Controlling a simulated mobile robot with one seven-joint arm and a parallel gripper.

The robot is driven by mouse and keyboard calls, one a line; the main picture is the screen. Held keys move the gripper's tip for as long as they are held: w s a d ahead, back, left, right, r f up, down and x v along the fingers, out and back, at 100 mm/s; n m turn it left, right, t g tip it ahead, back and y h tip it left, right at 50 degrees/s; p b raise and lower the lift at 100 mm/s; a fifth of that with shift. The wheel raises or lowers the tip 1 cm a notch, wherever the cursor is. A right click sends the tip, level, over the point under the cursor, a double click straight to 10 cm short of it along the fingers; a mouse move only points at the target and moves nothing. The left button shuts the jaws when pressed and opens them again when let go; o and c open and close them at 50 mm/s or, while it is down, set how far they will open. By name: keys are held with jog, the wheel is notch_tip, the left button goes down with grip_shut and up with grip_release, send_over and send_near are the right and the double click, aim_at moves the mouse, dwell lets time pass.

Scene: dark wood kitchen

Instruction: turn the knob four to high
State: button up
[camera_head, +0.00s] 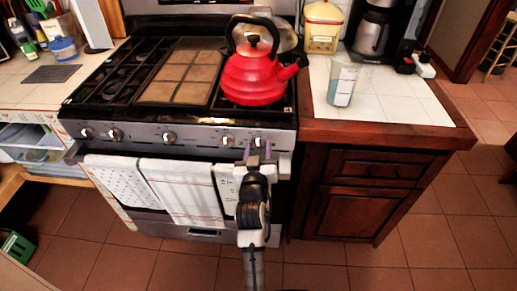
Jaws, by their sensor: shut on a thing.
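The stove's front panel (195,140) carries several round metallic knobs in a row. The rightmost knob (258,142) sits at the right end, below the red kettle. My gripper (258,151) is in front of this rightmost knob, with a finger on each side, shut on it. The neighbouring knob (227,141) is just left of my gripper and free. More knobs stand further left, at the panel's middle (169,138) and near its left end (115,134). The markings on the knobs are too small to read. No label shows which knob is knob four.
A red kettle (254,78) stands on the right burner. Towels (182,190) hang on the oven handle, just below my gripper. The counter (390,110) to the right holds a glass (342,82) and a coffee maker (376,30). The tiled floor (345,265) in front is clear.

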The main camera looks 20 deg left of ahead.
jog(key=n+p, duration=0.2)
jog(key=n, duration=0.4)
jog(key=shift+r+n, duration=0.1)
jog(key=shift+n, duration=0.2)
dwell(0.5)
jog(key=o, duration=1)
jog(key=shift+c, duration=0.2)
jog(key=shift+s, duration=0.1)
